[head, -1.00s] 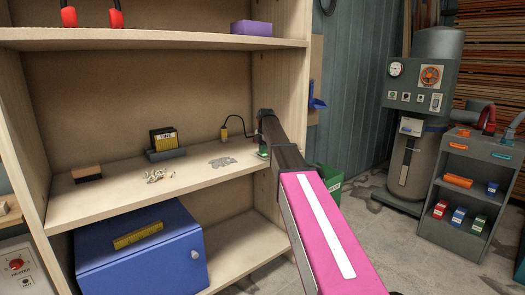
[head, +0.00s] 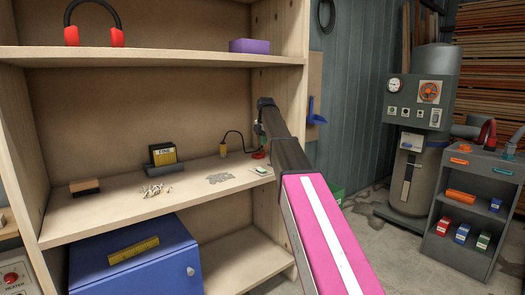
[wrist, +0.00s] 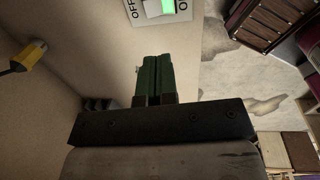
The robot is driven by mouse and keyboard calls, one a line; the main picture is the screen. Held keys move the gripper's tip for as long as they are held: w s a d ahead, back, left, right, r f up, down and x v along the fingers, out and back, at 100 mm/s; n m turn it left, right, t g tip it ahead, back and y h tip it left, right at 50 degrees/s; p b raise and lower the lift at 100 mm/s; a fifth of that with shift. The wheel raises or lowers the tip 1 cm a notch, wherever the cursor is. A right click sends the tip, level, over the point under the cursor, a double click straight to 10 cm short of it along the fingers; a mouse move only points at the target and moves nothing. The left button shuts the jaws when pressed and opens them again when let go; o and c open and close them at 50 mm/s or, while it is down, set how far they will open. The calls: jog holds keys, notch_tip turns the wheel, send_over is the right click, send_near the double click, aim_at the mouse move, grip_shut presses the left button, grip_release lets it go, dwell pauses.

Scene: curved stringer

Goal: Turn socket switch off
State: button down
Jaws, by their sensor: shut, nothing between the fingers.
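The socket switch (wrist: 158,9) is a white plate with a green lit rocker between the printed words OFF and ON, cut off by the top edge of the wrist view. In the head view it is a small white and green patch (head: 260,171) on the middle shelf near its right front edge. My gripper (wrist: 153,58) shows two dark green fingers pressed together, empty. Its tips are just below the plate in the wrist view, and appear apart from it. In the head view my arm hides most of the gripper.
The wooden shelf unit (head: 150,215) has an upright side panel (head: 285,90) close to my arm. A yellow plug-like piece (head: 223,151) with a black cable stands left of the switch. Screws, a brush and a black-yellow box lie further left.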

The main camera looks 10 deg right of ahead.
aim_at(259, 169)
jog(key=shift+r, duration=0.5)
jog(key=shift+w+a, duration=0.35)
jog(key=shift+w, duration=0.2)
jog(key=shift+f, duration=0.1)
jog(key=f, duration=0.4)
jog(key=w+f, duration=0.1)
jog(key=f, duration=0.4)
jog(key=a+f, duration=0.1)
jog(key=f, duration=0.3)
jog(key=shift+w+f, duration=0.25)
jog(key=shift+f, duration=0.15)
